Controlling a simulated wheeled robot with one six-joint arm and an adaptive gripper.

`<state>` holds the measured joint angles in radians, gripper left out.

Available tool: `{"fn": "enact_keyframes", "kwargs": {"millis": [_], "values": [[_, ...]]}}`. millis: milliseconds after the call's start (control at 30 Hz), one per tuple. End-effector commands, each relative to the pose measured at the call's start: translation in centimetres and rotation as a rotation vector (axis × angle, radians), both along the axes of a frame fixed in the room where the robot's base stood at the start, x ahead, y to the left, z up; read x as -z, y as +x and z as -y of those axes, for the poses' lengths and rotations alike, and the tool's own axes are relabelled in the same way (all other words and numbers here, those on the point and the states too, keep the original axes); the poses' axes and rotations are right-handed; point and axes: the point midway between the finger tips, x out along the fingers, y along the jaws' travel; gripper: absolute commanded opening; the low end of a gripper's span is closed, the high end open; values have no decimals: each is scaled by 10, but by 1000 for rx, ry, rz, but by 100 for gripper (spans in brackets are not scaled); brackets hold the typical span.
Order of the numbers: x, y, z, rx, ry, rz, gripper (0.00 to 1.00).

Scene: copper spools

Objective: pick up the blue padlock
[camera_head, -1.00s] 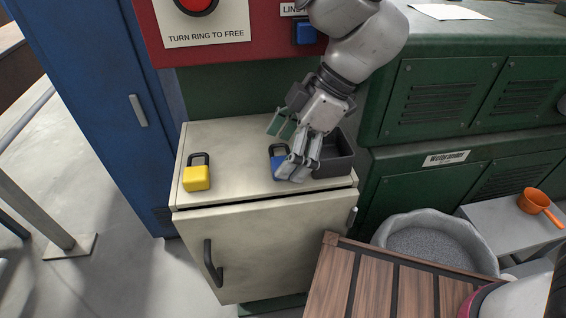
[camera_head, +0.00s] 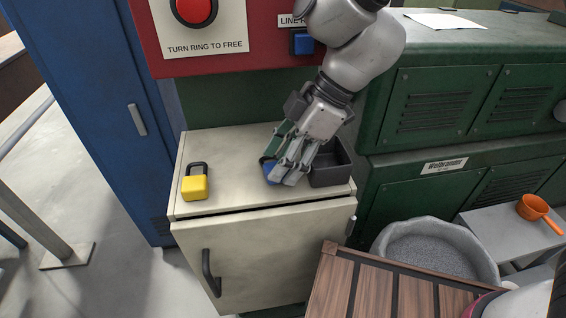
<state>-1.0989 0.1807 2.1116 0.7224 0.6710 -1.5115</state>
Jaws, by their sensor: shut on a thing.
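The blue padlock (camera_head: 269,171) is near the middle of the white cabinet top (camera_head: 232,185). My gripper (camera_head: 283,174) reaches down over it from the upper right and is shut on it. The fingers hide much of the padlock, and its shackle is mostly covered. I cannot tell whether the padlock still touches the cabinet top.
A yellow padlock (camera_head: 195,187) stands on the left of the cabinet top. A dark open bin (camera_head: 331,172) is close to the right of my gripper.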

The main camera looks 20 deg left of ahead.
Motion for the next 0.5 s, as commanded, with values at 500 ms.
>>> {"fn": "enact_keyframes", "kwargs": {"millis": [500], "values": [[-71,-6,-1,-3,2,1,3]]}}
